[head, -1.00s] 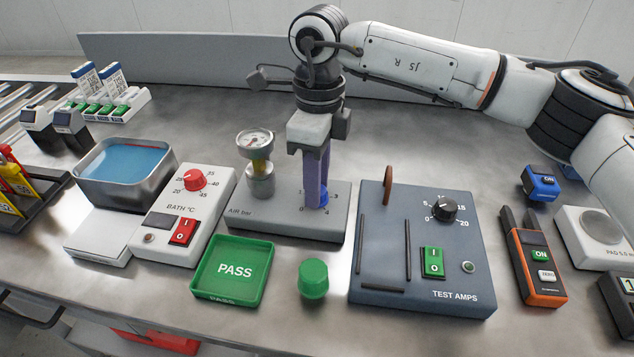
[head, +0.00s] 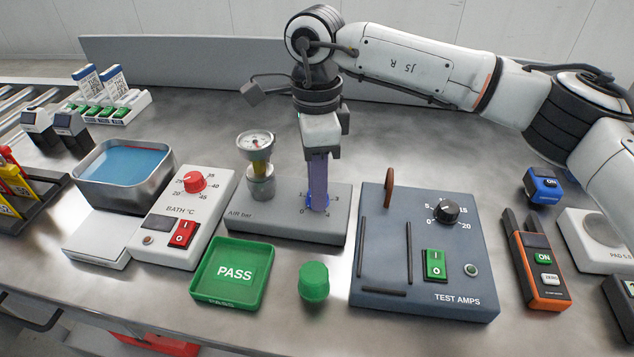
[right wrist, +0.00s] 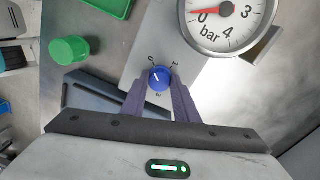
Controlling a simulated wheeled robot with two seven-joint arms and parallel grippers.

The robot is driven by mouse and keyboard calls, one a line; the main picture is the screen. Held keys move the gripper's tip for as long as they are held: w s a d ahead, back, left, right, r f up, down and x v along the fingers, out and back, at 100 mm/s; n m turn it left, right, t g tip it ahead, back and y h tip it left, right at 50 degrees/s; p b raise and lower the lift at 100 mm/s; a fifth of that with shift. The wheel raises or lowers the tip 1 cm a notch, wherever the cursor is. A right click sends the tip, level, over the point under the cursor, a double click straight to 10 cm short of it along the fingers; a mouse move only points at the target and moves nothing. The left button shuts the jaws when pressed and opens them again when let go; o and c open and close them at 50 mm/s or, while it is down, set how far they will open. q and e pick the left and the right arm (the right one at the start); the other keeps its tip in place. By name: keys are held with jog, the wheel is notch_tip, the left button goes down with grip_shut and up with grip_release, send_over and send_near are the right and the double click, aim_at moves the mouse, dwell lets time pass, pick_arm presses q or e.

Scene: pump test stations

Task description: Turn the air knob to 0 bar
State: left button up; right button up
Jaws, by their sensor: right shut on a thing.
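The blue air knob (head: 319,203) sits on the grey AIR bar box (head: 265,221). My right gripper (head: 318,208) reaches down onto it from above, shut on the knob. In the right wrist view the blue knob (right wrist: 159,78) lies between the two purple fingertips (right wrist: 160,82). Its white mark points to the upper left, toward the 0 label. The pressure gauge (head: 256,142) stands on the left of the box. In the right wrist view the gauge (right wrist: 222,14) has its red needle close to 0. My left gripper is not in view.
The BATH panel (head: 160,232) stands left of the air box and the TEST AMPS panel (head: 385,260) right of it. A green PASS tray (head: 225,300) and a green knob-like piece (head: 314,281) lie in front. The table behind the box is clear.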

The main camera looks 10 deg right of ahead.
jog(key=o, duration=1.1)
jog(key=shift+c, duration=0.2)
jog(key=shift+r, duration=0.1)
notch_tip(320, 180, up, 10)
jog(key=shift+w+p, duration=0.3)
